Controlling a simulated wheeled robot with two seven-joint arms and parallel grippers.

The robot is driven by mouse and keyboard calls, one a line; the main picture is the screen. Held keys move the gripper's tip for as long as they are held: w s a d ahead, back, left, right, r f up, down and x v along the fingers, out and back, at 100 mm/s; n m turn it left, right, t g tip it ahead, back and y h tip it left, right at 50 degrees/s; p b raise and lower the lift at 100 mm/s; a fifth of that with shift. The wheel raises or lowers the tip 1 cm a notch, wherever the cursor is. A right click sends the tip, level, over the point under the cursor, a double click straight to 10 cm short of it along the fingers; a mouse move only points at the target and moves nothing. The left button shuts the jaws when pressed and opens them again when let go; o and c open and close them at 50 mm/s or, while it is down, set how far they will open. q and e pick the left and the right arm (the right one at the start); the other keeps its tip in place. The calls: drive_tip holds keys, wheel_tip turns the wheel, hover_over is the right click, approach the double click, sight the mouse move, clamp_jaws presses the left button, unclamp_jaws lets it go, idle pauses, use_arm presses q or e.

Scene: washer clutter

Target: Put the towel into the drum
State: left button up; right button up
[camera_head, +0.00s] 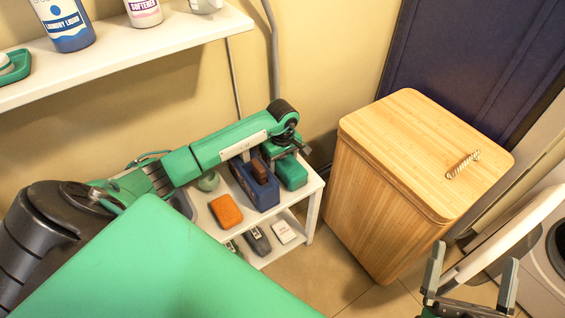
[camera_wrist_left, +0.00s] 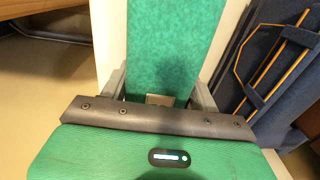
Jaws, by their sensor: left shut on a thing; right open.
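A green block-like thing, apparently the folded towel (camera_head: 291,173), is at the right end of a low white shelf. My left gripper (camera_head: 300,150) is at it, shut on it. In the left wrist view the green textured towel (camera_wrist_left: 172,45) lies between the two fingers of my left gripper (camera_wrist_left: 160,92). I cannot tell whether it still touches the shelf. My right gripper (camera_head: 474,256) is open and empty at the lower right. The washer (camera_head: 538,283) is at the right edge, its round door (camera_head: 508,232) swung open; the drum is mostly out of frame.
A wooden hamper (camera_head: 390,190) with a rope handle stands between the shelf and the washer. A blue caddy (camera_head: 252,186) and an orange sponge (camera_head: 226,211) sit beside the towel on the white shelf unit (camera_head: 312,190). A wall shelf (camera_head: 130,55) holds bottles.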

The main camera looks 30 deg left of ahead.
use_arm(q)
drive_tip(key=o, duration=1.1)
drive_tip(key=shift+c, duration=0.2)
